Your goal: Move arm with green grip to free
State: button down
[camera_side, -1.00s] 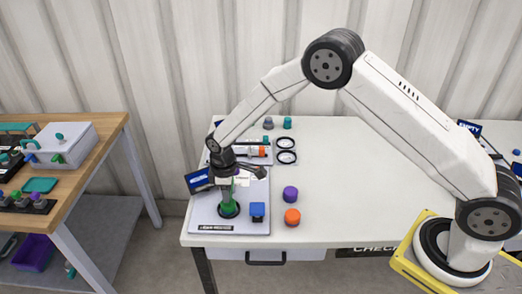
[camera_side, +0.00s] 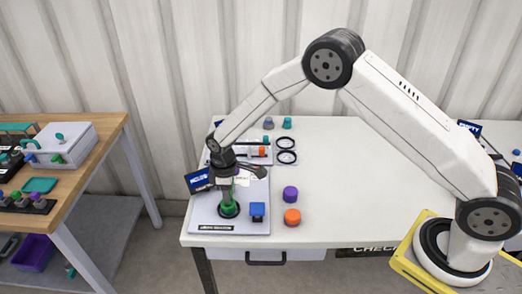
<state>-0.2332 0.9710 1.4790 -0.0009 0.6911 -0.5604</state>
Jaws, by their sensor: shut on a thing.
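The arm with the green grip (camera_side: 229,208) stands on a dark round base on a light grey panel (camera_side: 205,215) at the left of the white table. My gripper (camera_side: 227,186) is above the base, pointing down, and is shut on the green grip. The gripper hides much of the upper part of the grip. A blue sign (camera_side: 197,181) stands just left of the gripper. A white label lies behind the grip, with its print too small to read.
Purple (camera_side: 290,193) and orange (camera_side: 292,217) knobs stand on the table farther right. Behind are two dark rings (camera_side: 286,150) and a rack (camera_side: 262,151). The table's right middle is clear.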

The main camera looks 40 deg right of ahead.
jog(key=shift+s+d, duration=0.1)
jog(key=shift+d, duration=0.05)
jog(key=d+n, duration=0.1)
jog(key=s+n, duration=0.1)
jog(key=n, duration=0.1)
jog(key=shift+s+d, duration=0.1)
jog(key=shift+d, duration=0.25)
jog(key=d+n, duration=0.1)
jog(key=n, duration=0.1)
jog(key=d+n, duration=0.2)
jog(key=n, duration=0.1)
jog(key=shift+s, duration=0.35)
jog(key=d+n, duration=0.1)
jog(key=n, duration=0.1)
jog(key=d+n, duration=0.1)
jog(key=n, duration=0.1)
jog(key=shift+w+d, duration=0.15)
jog(key=shift+d, duration=0.2)
jog(key=shift+w+d+n, duration=0.3)
jog(key=shift+d+n, duration=0.2)
jog(key=shift+n, duration=0.45)
jog(key=shift+w+d+n, duration=0.25)
jog(key=shift+d+n, duration=0.25)
jog(key=shift+n, duration=0.45)
jog(key=shift+c, duration=2.2)
grip_release()
